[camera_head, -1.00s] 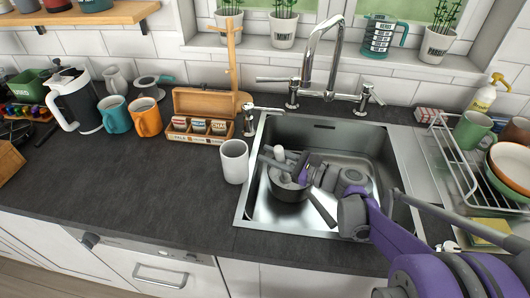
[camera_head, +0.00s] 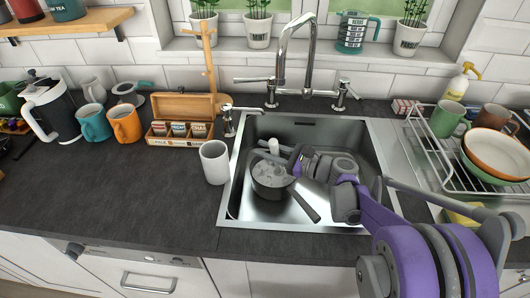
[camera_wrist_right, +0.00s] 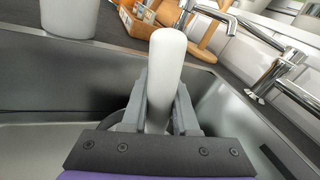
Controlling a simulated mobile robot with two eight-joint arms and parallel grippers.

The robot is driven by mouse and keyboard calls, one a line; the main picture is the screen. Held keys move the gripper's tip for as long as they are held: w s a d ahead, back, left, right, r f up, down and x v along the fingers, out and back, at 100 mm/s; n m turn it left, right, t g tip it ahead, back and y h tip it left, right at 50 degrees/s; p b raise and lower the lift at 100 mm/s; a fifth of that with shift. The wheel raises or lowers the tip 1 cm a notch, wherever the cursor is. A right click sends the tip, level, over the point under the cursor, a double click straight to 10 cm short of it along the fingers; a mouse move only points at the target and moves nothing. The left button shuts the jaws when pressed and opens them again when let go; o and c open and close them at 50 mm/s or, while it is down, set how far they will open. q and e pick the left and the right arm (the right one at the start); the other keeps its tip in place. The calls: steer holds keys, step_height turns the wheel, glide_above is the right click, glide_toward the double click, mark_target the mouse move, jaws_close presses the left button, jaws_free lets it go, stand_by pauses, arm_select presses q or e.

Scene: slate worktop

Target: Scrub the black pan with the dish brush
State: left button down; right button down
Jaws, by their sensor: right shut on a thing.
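The black pan (camera_head: 268,190) sits in the sink, its handle (camera_head: 306,207) pointing to the lower right. My right gripper (camera_head: 276,157) reaches into the sink from the right, over the back of the pan. It is shut on the dish brush, whose white handle (camera_head: 273,146) sticks up between the fingers. In the right wrist view the white handle (camera_wrist_right: 166,68) stands between both fingers, and a dark curved edge shows beside the left finger. The brush head is hidden, so I cannot tell whether it touches the pan. My left gripper is not in view.
The steel sink (camera_head: 236,195) surrounds the pan, with a tap (camera_head: 283,60) behind. A white cup (camera_head: 214,162) stands at the sink's left edge. A dish rack (camera_head: 440,165) with bowls and mugs stands to the right. The worktop at left front is clear.

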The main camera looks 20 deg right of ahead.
steer(key=shift+w+a, duration=0.3)
steer(key=shift+a, duration=0.3)
steer(key=shift+w+a, duration=0.3)
steer(key=shift+a, duration=0.3)
steer(key=shift+w+a, duration=0.3)
steer(key=shift+a, duration=0.3)
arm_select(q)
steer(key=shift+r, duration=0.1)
arm_select(e)
steer(key=shift+s+a, duration=0.1)
steer(key=shift+s, duration=0.05)
